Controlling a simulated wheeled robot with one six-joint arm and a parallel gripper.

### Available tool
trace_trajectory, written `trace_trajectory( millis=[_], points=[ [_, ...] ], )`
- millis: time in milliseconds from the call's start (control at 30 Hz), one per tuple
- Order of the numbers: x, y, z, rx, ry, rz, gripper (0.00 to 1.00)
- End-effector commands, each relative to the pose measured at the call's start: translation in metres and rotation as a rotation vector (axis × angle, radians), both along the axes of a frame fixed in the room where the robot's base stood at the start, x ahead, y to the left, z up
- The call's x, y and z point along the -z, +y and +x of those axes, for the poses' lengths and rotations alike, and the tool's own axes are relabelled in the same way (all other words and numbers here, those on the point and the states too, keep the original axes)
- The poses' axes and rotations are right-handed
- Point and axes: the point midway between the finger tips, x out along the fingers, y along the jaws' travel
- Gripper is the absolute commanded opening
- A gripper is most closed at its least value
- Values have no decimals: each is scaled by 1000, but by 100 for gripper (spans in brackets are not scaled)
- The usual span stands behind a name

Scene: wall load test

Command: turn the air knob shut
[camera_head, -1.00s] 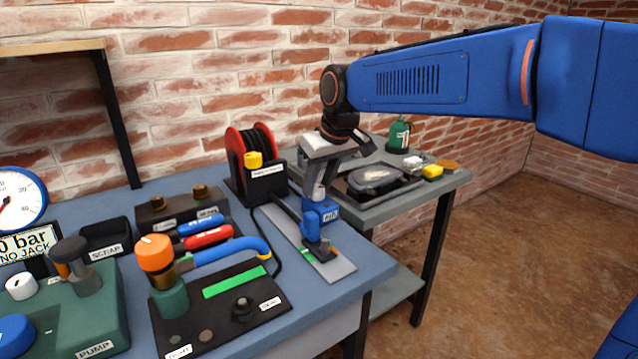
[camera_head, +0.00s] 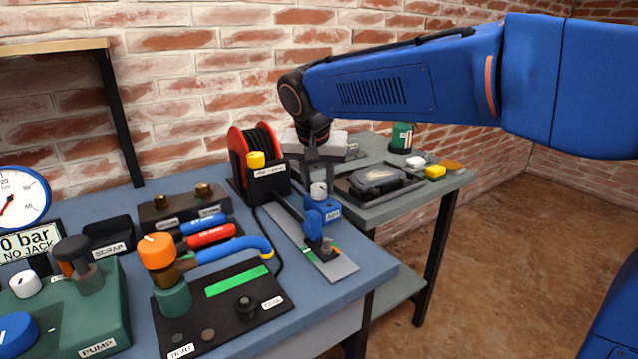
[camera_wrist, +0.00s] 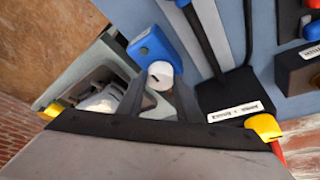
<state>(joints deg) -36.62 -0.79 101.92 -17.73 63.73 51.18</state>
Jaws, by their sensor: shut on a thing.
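The air knob (camera_head: 318,189) is a small white cap on top of a blue block labelled AIR (camera_head: 324,211), near the right edge of the blue bench. In the wrist view the knob (camera_wrist: 160,74) shows a short dark mark on its face, and the blue block (camera_wrist: 152,46) lies just beyond it. My gripper (camera_head: 317,180) reaches down from above and is shut on the knob, with one dark finger on each side of it (camera_wrist: 160,88). The fingers hide part of the knob's sides.
A red hose reel (camera_head: 243,150) with a yellow knob stands close to the left of my gripper. A side table with a dark tray (camera_head: 352,192) is to the right. An orange-capped valve (camera_head: 157,250) and a green pump unit (camera_head: 118,325) stand front left.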

Motion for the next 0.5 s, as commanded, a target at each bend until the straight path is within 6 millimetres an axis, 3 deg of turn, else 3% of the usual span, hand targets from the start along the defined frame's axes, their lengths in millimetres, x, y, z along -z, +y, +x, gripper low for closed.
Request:
trace_trajectory(
  millis=[500],
  points=[
    [0, 1, 0, 54, 2, 0, 10]
  ],
)
